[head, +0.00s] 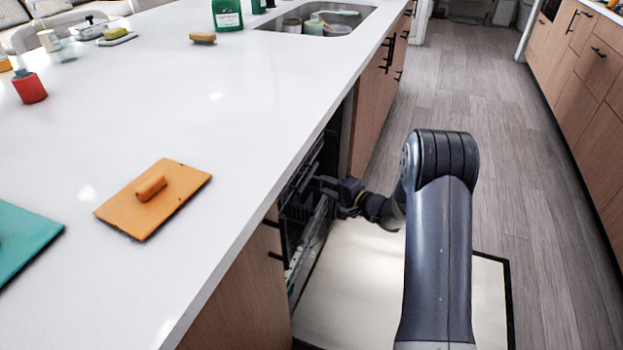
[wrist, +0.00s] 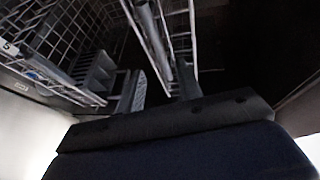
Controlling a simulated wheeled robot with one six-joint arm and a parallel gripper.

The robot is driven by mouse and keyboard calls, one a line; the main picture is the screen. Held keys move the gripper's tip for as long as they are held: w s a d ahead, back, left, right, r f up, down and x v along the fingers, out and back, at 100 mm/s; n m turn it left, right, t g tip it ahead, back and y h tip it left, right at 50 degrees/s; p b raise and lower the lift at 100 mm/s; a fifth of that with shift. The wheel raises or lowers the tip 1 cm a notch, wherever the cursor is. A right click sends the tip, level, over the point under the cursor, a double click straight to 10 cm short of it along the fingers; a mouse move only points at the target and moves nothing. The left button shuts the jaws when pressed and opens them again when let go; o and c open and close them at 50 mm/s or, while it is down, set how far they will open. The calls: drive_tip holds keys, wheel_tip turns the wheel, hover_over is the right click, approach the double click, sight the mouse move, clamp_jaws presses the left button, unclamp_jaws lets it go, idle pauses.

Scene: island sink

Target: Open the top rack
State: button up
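The top rack (head: 304,182) shows as a dark frame just inside the opening, mostly hidden by the counter edge. My gripper (head: 325,185) reaches into the opening beside the front of the rack. In the wrist view, my gripper's two fingers (wrist: 160,88) are apart. A grey rail of the top rack (wrist: 150,38) runs down towards the gap between them. Whether a finger touches the rail is unclear.
A lower rack (wrist: 50,75) shows at the left of the wrist view. The white counter (head: 220,120) overhangs the opening. An orange board (head: 180,205) lies on it. The wooden floor (head: 480,130) to the right is clear.

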drive_tip(key=x, duration=0.7)
drive_tip(key=shift+c, duration=0.5)
clamp_jaws()
drive_tip(key=shift+f, duration=0.1)
